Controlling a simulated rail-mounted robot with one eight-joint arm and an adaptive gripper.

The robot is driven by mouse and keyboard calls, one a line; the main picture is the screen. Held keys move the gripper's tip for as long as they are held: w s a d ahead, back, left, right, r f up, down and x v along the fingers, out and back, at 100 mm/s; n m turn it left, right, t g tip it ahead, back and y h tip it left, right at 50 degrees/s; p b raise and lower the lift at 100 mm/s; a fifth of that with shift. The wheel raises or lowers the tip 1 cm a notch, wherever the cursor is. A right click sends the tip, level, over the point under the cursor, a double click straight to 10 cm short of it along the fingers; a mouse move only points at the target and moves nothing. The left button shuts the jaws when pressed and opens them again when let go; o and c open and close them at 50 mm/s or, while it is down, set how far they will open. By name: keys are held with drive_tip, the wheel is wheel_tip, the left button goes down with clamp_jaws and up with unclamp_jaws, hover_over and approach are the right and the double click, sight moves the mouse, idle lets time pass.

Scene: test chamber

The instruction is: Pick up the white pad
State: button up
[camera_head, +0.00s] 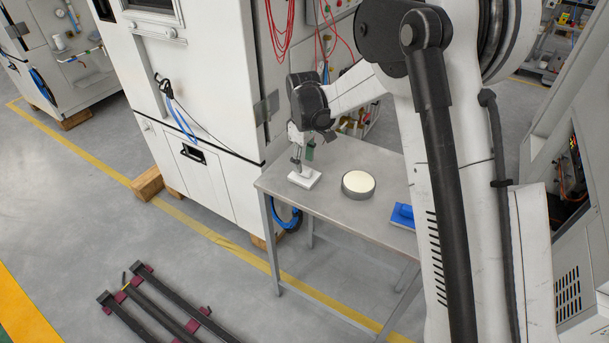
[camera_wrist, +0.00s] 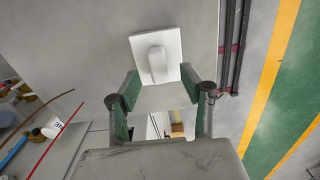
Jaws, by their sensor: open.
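The white pad (camera_head: 304,179) lies flat near the left edge of the grey table (camera_head: 335,205). It is a square plate with a raised white grip on top, and it also shows in the wrist view (camera_wrist: 142,46). My gripper (camera_head: 303,157) is just above the pad, pointing down. In the wrist view my gripper (camera_wrist: 160,84) has its green-lined fingers spread apart, with the pad's grip ahead between them. Nothing is held between the fingers. Whether a fingertip touches the pad is hard to tell.
A round grey dish with a cream top (camera_head: 358,184) stands right of the pad. A blue block (camera_head: 402,216) lies farther right, partly hidden by my arm. A tall white cabinet (camera_head: 190,90) stands close behind the table's left side. Dark rails (camera_head: 165,310) lie on the floor.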

sight(305, 167)
drive_tip(key=shift+d+f, duration=0.15)
drive_tip(key=shift+f, duration=1.7)
clamp_jaws()
